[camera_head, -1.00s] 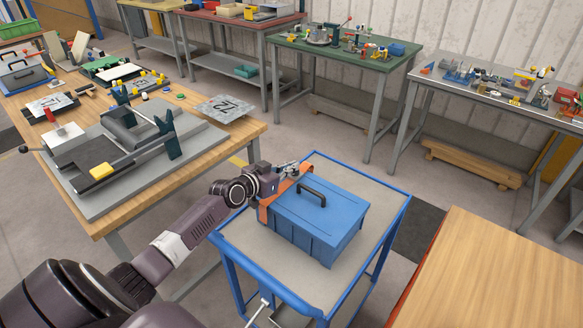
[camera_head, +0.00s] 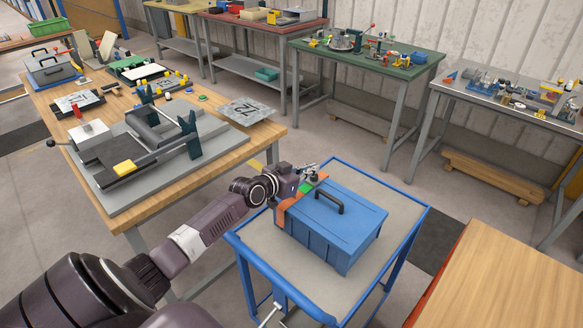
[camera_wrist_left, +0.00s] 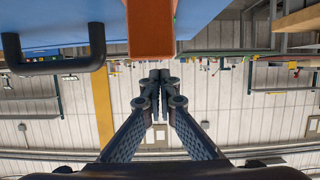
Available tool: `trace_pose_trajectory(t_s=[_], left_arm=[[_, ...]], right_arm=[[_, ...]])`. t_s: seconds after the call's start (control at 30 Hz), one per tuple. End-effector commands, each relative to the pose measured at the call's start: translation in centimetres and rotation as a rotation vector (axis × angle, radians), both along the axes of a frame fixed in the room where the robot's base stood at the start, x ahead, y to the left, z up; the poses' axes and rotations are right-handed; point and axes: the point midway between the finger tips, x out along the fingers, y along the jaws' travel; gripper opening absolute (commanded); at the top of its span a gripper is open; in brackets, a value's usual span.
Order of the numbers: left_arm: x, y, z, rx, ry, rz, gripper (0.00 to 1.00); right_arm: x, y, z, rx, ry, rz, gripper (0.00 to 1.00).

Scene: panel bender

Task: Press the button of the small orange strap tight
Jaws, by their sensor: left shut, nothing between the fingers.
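The blue box (camera_head: 350,213) with a black handle (camera_head: 329,199) stands on the blue-framed cart. The small orange strap (camera_head: 291,207) runs over the box's left end and hangs down its side. A small bright green patch (camera_head: 306,187) shows on the strap's top, beside my left gripper (camera_head: 311,172). My left gripper is at the box's far left corner, with its fingers shut and empty. In the left wrist view, the shut fingers (camera_wrist_left: 158,80) are just below the orange strap (camera_wrist_left: 151,28), with the black handle (camera_wrist_left: 55,65) to the left. Whether they touch the strap cannot be told.
The cart (camera_head: 405,232) has bare top around the box. A wooden workbench (camera_head: 225,165) with a grey fixture stands to the left. Another wooden table (camera_head: 510,280) is at the front right. Benches with small parts line the wall.

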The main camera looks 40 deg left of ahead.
Motion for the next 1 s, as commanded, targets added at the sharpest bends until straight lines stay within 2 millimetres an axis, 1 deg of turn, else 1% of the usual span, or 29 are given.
trace_pose_trajectory(t_s=[0.03, 0.07, 0.3, 0.4, 0.53, 0.73, 1.0], left_arm=[[0.2, 0.0, 1.9, 0.002, -0.007, 0.000, 0.00], [-0.7, 0.1, 1.0, 0.002, -0.002, 0.000, 0.00], [-4.8, 0.5, 2.5, 0.005, -0.009, 0.000, 0.00], [-6.3, 0.6, 3.0, 0.004, -0.010, 0.002, 0.00], [-7.8, 0.8, 3.6, 0.003, -0.011, 0.002, 0.00], [-9.0, 0.9, 4.2, 0.002, -0.013, 0.002, 0.00], [-9.2, 0.9, 4.4, 0.002, -0.015, 0.002, 0.00]], right_arm=[[-0.1, 0.0, 1.4, 0.000, 0.001, 0.000, 0.40], [-0.1, 0.0, 0.5, 0.000, 0.001, 0.000, 0.40], [-0.3, 0.0, -0.1, 0.000, 0.004, 0.000, 0.40], [-0.3, 0.0, -0.4, -0.001, 0.004, 0.000, 0.40], [-0.1, 0.0, -0.6, 0.000, 0.001, 0.000, 0.40], [0.0, 0.0, -0.8, 0.000, 0.000, 0.000, 0.40], [0.0, 0.0, -0.7, 0.000, 0.000, 0.000, 0.40]])
